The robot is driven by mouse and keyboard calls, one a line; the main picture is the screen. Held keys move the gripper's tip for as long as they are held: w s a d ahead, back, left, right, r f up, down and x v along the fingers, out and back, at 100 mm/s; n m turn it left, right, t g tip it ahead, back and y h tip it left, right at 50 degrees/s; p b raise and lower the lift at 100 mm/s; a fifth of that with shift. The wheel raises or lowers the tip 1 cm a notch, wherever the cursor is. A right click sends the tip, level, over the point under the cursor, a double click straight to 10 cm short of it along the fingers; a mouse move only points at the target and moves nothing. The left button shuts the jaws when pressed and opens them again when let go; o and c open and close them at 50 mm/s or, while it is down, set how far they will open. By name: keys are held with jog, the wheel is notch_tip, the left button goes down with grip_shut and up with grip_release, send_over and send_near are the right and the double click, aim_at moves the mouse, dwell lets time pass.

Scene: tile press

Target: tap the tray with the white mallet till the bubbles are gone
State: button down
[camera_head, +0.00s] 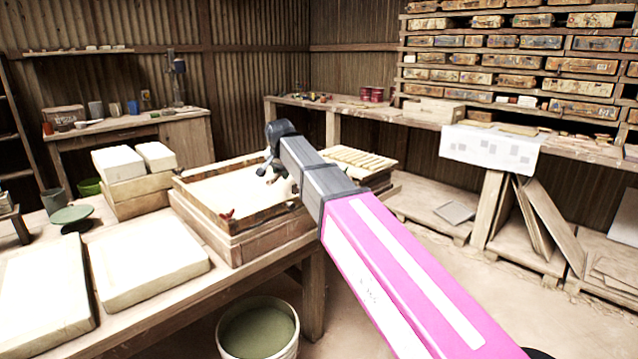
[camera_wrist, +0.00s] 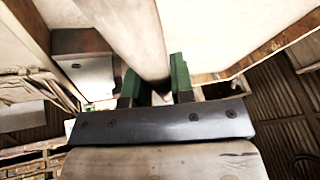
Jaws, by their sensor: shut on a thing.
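The tray (camera_head: 204,207) is a wooden-framed box on the workbench, filled with a smooth pale layer. I cannot make out bubbles in it at this size. My gripper (camera_head: 277,174) is over the tray's right side, pointing down. In the wrist view my gripper (camera_wrist: 155,80) has its green fingers shut on a pale, round-sided shaft, which I take to be the white mallet (camera_wrist: 130,35). The mallet reaches away from the fingers toward the pale surface. In the head view the arm hides most of it, and I cannot tell whether it touches the tray.
A small red thing (camera_head: 227,215) shows at the tray's front edge. White blocks (camera_head: 118,163) are stacked left of the tray, and pale slabs (camera_head: 148,262) lie in front. A slatted rack (camera_head: 350,158) stands behind the arm. A bucket (camera_head: 258,330) stands on the floor below.

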aim_at(283, 191)
dwell(0.3)
notch_tip(283, 191, down, 5)
jog(key=shift+r, duration=2.4)
jog(key=shift+r, duration=0.15)
jog(key=shift+r, duration=2.4)
jog(key=shift+d, duration=0.15)
